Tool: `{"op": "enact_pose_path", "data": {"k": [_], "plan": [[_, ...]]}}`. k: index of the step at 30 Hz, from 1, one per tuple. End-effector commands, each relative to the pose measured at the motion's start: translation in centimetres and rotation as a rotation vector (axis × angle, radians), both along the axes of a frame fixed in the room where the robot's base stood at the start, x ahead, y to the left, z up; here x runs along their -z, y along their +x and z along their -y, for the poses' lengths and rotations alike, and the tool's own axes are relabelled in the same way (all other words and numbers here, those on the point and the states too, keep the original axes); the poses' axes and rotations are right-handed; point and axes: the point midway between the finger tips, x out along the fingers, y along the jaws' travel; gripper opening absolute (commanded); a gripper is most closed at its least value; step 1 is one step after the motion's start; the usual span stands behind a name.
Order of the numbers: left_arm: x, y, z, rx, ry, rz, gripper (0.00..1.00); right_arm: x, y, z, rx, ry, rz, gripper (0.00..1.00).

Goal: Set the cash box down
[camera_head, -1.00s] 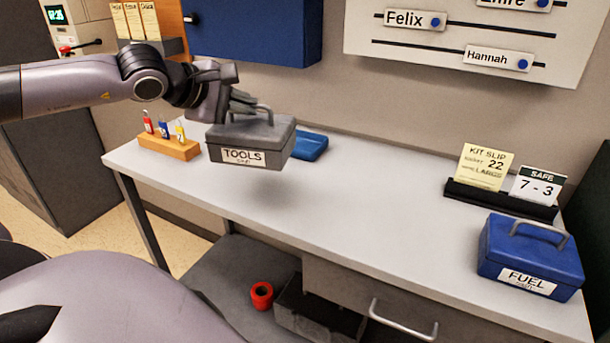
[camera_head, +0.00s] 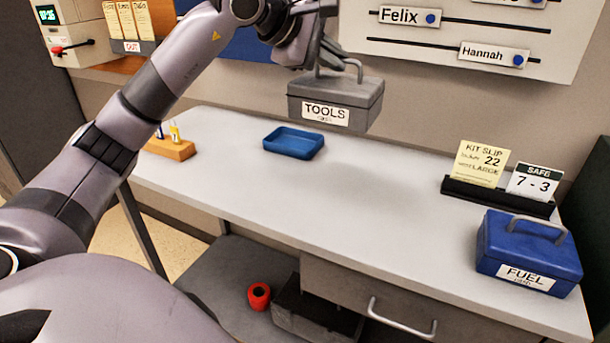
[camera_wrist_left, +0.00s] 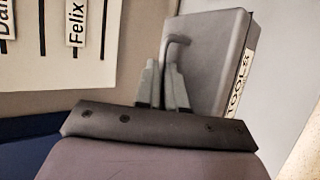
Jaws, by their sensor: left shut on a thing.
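A grey cash box (camera_head: 336,102) labelled TOOLS hangs in the air above the desk by its top handle. My left gripper (camera_head: 338,66) is shut on that handle. In the left wrist view the fingers (camera_wrist_left: 166,85) close around the handle, and the grey box (camera_wrist_left: 210,55) shows beyond them. A second cash box, blue and labelled FUEL (camera_head: 528,252), stands at the right end of the desk (camera_head: 380,225). My right gripper is not in view.
A blue tray (camera_head: 293,143) lies at the back of the desk, left of the held box. A wooden holder (camera_head: 170,148) with small tags is at the left end. A black stand (camera_head: 497,196) holds a kit slip (camera_head: 482,164) and a safe card (camera_head: 533,181). The desk's middle is clear.

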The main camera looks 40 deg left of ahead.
Motion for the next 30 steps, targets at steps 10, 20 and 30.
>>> {"op": "enact_pose_path", "data": {"k": [10,20,30], "plan": [[3.7,0.1,0.4,0.009,0.000,-0.001,0.00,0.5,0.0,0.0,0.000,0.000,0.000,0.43],[10.1,0.1,0.4,0.009,0.000,0.001,0.00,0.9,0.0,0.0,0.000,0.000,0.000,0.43],[15.2,0.1,0.4,0.009,-0.002,0.004,0.00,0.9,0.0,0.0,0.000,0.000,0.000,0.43]]}}
